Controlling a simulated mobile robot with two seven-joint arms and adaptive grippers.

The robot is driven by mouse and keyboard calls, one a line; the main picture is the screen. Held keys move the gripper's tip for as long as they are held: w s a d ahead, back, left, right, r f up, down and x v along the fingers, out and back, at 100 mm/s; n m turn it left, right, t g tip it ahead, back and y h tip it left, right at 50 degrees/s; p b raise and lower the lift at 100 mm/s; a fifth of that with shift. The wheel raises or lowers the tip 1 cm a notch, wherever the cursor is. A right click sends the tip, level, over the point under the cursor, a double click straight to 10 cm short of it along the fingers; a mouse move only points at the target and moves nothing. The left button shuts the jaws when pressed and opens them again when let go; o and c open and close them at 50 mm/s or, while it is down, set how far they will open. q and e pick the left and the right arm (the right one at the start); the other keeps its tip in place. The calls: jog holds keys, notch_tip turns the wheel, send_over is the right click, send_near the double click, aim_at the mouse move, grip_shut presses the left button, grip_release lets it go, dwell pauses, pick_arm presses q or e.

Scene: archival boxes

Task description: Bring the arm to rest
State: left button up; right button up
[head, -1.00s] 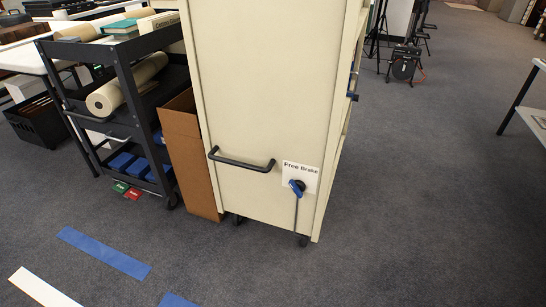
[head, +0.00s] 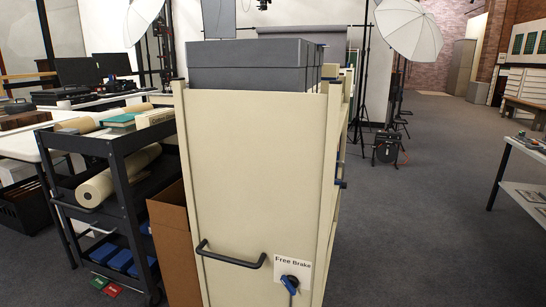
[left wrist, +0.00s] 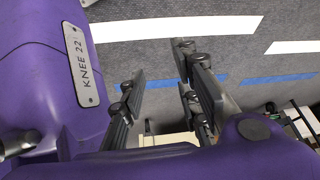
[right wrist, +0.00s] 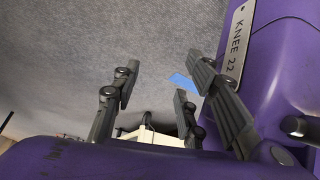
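My left gripper (left wrist: 165,100) shows in the left wrist view with its dark fingers apart and nothing between them. My right gripper (right wrist: 160,105) shows in the right wrist view, also with its fingers apart and empty. Neither arm is in the head view. Purple parts of my own body, with a "KNEE 22" plate, are close to both grippers. Below both is grey carpet.
A tall cream cart (head: 262,180) with a black handle (head: 230,258) and a "Free Brake" knob (head: 289,283) stands ahead, grey boxes (head: 250,65) on top. A black trolley (head: 110,190) and cardboard box (head: 175,245) stand left of it. Carpet at right is open.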

pick_arm(q)
notch_tip(320, 180, up, 25)
jog(key=w+d+n+t+p, duration=0.1)
jog(key=d+p, duration=0.1)
jog(key=p, duration=2.6)
pick_arm(e)
notch_tip(320, 180, up, 25)
jog(key=t, duration=0.1)
pick_arm(q)
jog(key=w+r+t+p, duration=0.1)
jog(key=w+r+p, duration=0.3)
jog(key=r+p, duration=0.2)
jog(key=w+r+t+p, duration=0.1)
jog(key=w+r+p, duration=0.3)
jog(key=r+p, duration=0.2)
notch_tip(320, 180, up, 2)
jog(key=shift+r+t, duration=0.25)
jog(key=shift+t, duration=0.05)
pick_arm(e)
jog(key=w+r+t, duration=0.1)
jog(key=w+r, duration=0.3)
jog(key=r, duration=0.3)
jog(key=w+a+r+t, duration=0.1)
jog(key=w+r, duration=0.3)
jog(key=r, duration=0.3)
jog(key=shift+w+r+t, duration=0.3)
jog(key=shift+w+r, duration=0.05)
jog(key=shift+w, duration=0.25)
